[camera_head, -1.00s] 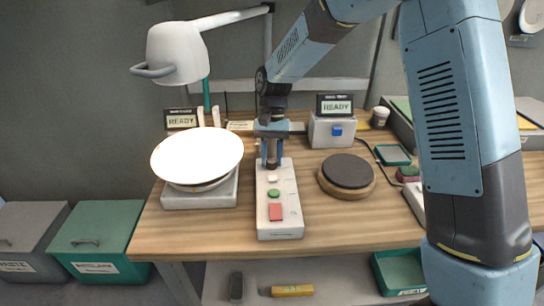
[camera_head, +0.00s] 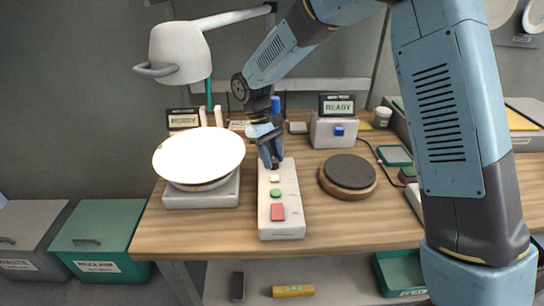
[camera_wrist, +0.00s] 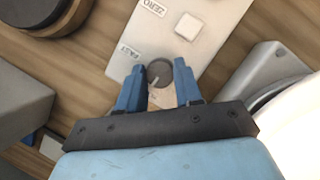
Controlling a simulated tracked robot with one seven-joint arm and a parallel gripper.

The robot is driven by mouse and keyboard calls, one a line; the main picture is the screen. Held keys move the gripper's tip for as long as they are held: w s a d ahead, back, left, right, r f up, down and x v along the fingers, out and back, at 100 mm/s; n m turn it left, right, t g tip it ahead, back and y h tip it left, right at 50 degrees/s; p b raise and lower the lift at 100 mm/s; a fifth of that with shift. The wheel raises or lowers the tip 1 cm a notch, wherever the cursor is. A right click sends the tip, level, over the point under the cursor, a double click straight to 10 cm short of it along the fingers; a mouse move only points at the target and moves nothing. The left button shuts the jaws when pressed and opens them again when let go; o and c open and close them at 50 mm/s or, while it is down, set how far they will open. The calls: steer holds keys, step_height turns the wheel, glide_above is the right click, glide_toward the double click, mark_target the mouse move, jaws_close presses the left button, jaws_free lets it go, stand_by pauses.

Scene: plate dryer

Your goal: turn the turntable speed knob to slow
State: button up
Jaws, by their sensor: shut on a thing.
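The control panel (camera_head: 282,228) is a pale slab lying on the wooden bench, with white, green and red buttons. At its far end my gripper (camera_head: 271,160) points down, its wrist tilted, and hides the knob in the head view. In the wrist view the round grey speed knob (camera_wrist: 160,71) sits between the two blue fingers of my gripper (camera_wrist: 159,88), which is shut on it. A light pointer mark on the knob faces the lower part of the picture.
A bright white plate (camera_head: 198,158) sits on a grey base (camera_head: 200,195) left of the panel. A dark disc on a wooden block (camera_head: 349,172) stands right. A lamp (camera_head: 178,52) hangs above the plate. A grey box (camera_head: 331,131) with a blue button stands behind.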

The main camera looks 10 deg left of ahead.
steer(key=shift+n, duration=0.5)
steer(key=o, duration=1)
steer(key=v, duration=1.1)
steer(key=shift+a+r, duration=0.15)
steer(key=shift+r, duration=0.25)
